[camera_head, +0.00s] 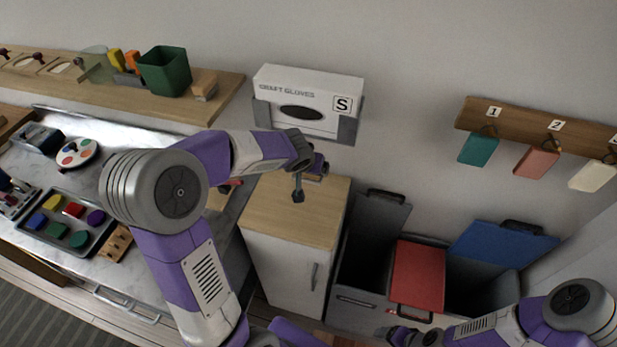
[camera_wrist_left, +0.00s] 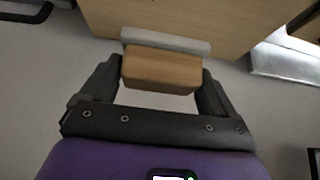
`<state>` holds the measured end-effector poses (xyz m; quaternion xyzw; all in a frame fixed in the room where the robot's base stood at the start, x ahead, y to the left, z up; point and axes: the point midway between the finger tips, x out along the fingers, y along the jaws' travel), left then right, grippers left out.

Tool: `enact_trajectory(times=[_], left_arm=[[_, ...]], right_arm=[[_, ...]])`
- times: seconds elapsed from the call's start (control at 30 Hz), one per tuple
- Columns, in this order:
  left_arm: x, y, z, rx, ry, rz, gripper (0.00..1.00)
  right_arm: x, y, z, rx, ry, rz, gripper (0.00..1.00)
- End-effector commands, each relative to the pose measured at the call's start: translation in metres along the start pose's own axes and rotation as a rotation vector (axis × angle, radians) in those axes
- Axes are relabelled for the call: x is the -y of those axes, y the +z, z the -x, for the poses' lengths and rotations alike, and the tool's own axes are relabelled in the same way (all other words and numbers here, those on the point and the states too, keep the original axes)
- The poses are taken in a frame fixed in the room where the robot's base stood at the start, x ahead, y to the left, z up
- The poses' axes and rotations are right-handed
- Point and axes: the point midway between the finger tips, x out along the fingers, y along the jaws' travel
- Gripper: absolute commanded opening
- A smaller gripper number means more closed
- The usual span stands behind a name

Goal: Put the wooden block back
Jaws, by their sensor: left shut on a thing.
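My left gripper (camera_head: 310,178) is over the wooden top of the white cabinet (camera_head: 290,215), near its back edge and the wall. It is shut on a wooden block (camera_wrist_left: 162,68), which shows clearly between the two fingers in the left wrist view. The block is light brown with a pale grey layer along its far side. In the head view the block is mostly hidden by the gripper. I cannot tell whether it touches the cabinet top. My right gripper (camera_head: 415,336) is at the bottom edge, by the bins, and its fingers are unclear.
A glove box (camera_head: 305,100) hangs on the wall just behind my left gripper. A shelf (camera_head: 190,108) at left holds a green bin (camera_head: 165,72) and another small block (camera_head: 205,88). Bins with a red lid (camera_head: 418,275) stand right of the cabinet.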

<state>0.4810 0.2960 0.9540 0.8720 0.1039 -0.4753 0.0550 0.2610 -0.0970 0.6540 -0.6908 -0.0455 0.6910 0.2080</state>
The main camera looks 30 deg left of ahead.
Motion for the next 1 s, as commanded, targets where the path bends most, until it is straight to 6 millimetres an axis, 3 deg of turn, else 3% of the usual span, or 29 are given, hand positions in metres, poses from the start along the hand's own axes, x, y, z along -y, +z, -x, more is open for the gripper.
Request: enact_trajectory(times=[0.33, 0.83, 0.87, 0.9, 1.0], left_arm=[[0.0, 0.026, -0.042, 0.001, 0.0, -0.001, 0.61], [0.0, 0.026, -0.048, -0.001, 0.0, -0.001, 0.61], [0.0, 0.026, -0.047, -0.001, 0.0, -0.001, 0.94], [0.0, 0.026, -0.046, -0.001, 0.0, -0.001, 1.0], [0.0, 0.026, -0.046, -0.001, 0.0, -0.001, 1.0]], right_arm=[[-0.008, -0.001, -0.022, 0.0, 0.0, 0.0, 0.78], [-0.01, -0.001, -0.027, -0.001, 0.0, 0.0, 0.78], [-0.01, -0.001, -0.025, 0.0, 0.0, 0.0, 0.78], [-0.009, -0.001, -0.025, 0.0, 0.0, 0.0, 0.78], [-0.009, -0.001, -0.025, 0.0, 0.0, 0.0, 0.78]])
